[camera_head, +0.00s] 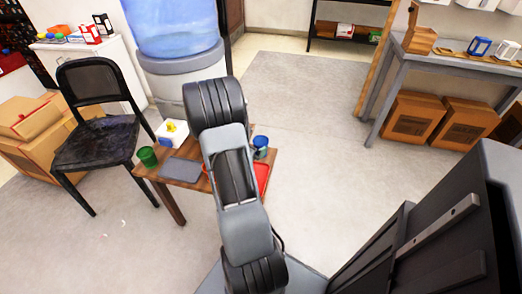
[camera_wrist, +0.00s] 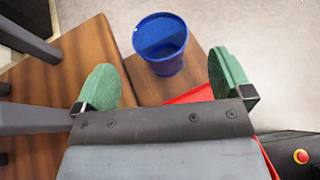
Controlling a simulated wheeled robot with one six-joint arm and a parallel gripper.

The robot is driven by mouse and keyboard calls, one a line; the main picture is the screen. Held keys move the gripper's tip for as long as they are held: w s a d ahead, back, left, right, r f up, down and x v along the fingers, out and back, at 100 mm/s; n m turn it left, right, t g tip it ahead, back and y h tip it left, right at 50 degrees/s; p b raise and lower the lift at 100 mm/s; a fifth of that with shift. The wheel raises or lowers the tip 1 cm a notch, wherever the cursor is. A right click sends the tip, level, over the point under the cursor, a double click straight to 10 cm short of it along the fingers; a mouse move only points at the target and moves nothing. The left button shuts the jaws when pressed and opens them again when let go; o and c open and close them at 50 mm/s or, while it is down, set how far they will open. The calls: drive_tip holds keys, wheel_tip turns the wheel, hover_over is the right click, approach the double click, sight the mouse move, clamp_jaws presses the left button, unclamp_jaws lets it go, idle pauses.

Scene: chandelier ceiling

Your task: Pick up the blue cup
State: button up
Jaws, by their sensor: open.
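The blue cup (camera_head: 260,147) stands upright on the small wooden table (camera_head: 172,201), at its right side, just right of my arm in the head view. In the wrist view the blue cup (camera_wrist: 161,44) is upright, with its open top visible, ahead of and between my fingers. My gripper (camera_wrist: 165,82) is open and empty, with green fingertips on either side and the cup a little beyond them. My gripper is hidden behind my arm in the head view.
A green cup (camera_head: 147,156), a grey mat (camera_head: 181,169), a white box (camera_head: 172,132) with a yellow item and a red tray (camera_head: 262,178) are on the table. A black chair (camera_head: 96,140) stands left, a water dispenser (camera_head: 178,62) behind.

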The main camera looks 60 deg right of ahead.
sight(265, 139)
drive_tip(key=shift+b+x, duration=0.7)
drive_tip(key=shift+x, duration=2.75)
drive_tip(key=shift+r, duration=0.15)
drive_tip(key=shift+c, duration=0.2)
drive_tip(key=c, duration=1)
drive_tip(key=shift+r, duration=0.1)
